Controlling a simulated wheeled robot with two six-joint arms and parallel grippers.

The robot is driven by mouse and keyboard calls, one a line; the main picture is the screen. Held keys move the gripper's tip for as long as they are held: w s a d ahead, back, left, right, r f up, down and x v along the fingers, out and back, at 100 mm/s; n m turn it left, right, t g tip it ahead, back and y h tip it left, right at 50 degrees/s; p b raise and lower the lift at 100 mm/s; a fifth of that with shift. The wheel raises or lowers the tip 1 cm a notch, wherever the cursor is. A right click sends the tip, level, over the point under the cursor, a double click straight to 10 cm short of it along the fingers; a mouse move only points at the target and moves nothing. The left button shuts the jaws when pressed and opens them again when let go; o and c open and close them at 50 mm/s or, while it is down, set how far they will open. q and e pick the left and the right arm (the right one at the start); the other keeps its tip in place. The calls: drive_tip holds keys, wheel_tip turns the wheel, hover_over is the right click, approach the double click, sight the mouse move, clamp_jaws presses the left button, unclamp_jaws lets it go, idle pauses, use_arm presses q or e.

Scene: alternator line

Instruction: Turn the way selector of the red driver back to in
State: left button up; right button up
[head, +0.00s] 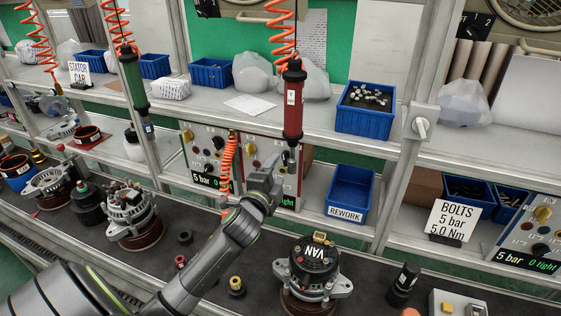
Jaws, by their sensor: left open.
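The red driver (293,104) hangs upright from an orange coiled hose at the middle of the head view, with a white label on its body and a dark tip pointing down. Its way selector is too small to make out, so I cannot tell how it is set. My left gripper (281,163) is open and empty, just below the driver and close to its tip. Whether it touches the tip is unclear. My right gripper is not in view.
A green driver (134,84) hangs to the left. Behind my gripper stands a control box (262,150). An empty blue REWORK bin (350,192) is to the right, and a blue parts bin (365,112) sits on the shelf above. An alternator (313,268) stands in front on the dark bench.

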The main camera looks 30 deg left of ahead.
use_arm(q)
drive_tip(key=shift+p+x, duration=0.3)
drive_tip(key=shift+x, duration=1.7)
drive_tip(key=c, duration=1)
drive_tip(key=shift+f+n+b, duration=0.1)
drive_tip(key=shift+n+b, duration=0.35)
drive_tip(key=shift+n, duration=1.85)
drive_tip(key=o, duration=1)
drive_tip(key=shift+s, duration=0.1)
drive_tip(key=b+v, duration=0.3)
drive_tip(key=v, duration=1.4)
drive_tip(key=shift+b, duration=0.3)
